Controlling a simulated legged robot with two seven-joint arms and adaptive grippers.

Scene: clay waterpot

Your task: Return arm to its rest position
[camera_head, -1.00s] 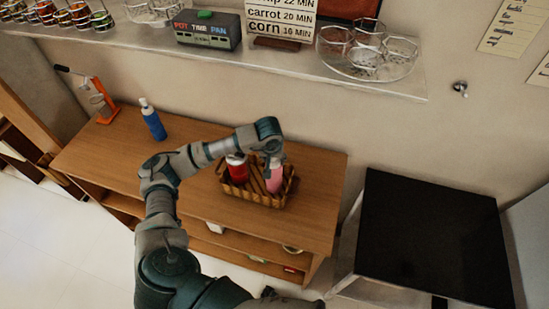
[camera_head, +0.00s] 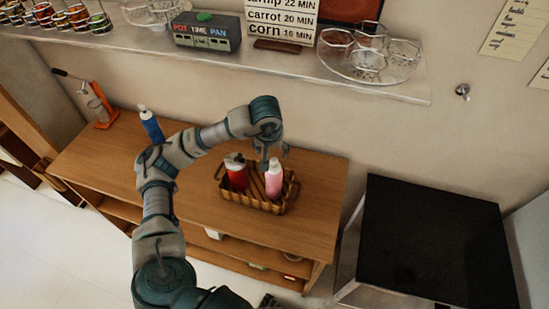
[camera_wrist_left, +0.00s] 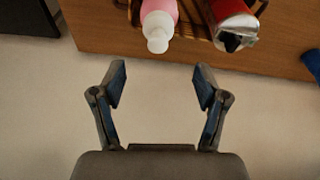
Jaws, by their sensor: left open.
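My left gripper (camera_head: 273,155) is open and empty above the basket on the wooden cabinet in the head view. In the left wrist view its two fingers (camera_wrist_left: 160,88) are spread with nothing between them. A wooden slatted basket (camera_head: 258,202) holds a red bottle (camera_head: 237,176) and a pink bottle (camera_head: 274,182). The left wrist view also shows the pink bottle (camera_wrist_left: 159,18) with its white cap and the red bottle (camera_wrist_left: 232,18), both beyond the fingertips. My right gripper is not in clear view.
The wooden cabinet (camera_head: 110,160) also carries a blue bottle (camera_head: 151,124) and an orange stand (camera_head: 105,115). A wall shelf (camera_head: 300,65) with glasses and a sign is behind. A black-topped table (camera_head: 430,240) stands to the right.

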